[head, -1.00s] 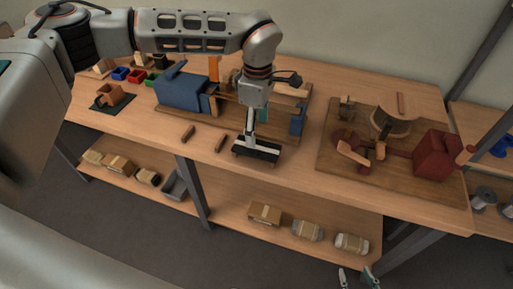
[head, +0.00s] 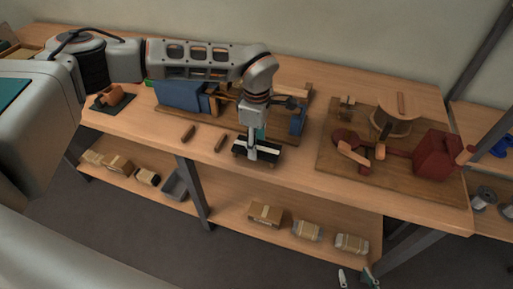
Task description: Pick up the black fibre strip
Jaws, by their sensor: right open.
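A black strip (head: 268,157) with a pale band along its upper side lies at the front edge of the workbench, in the middle of the head view. My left gripper (head: 252,156) points down right over it, and its fingers hide part of the strip. I cannot tell whether the fingers touch the strip or are closed on it. My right gripper (head: 356,279) shows only its tips at the bottom edge, open and empty, low in front of the bench and away from the strip.
Two small brown pieces (head: 188,133) lie left of the strip. A blue block device (head: 183,95) stands behind. A wooden board (head: 330,171) with a dark red machine (head: 437,156) is to the right. A lower shelf (head: 230,211) holds wrapped parcels.

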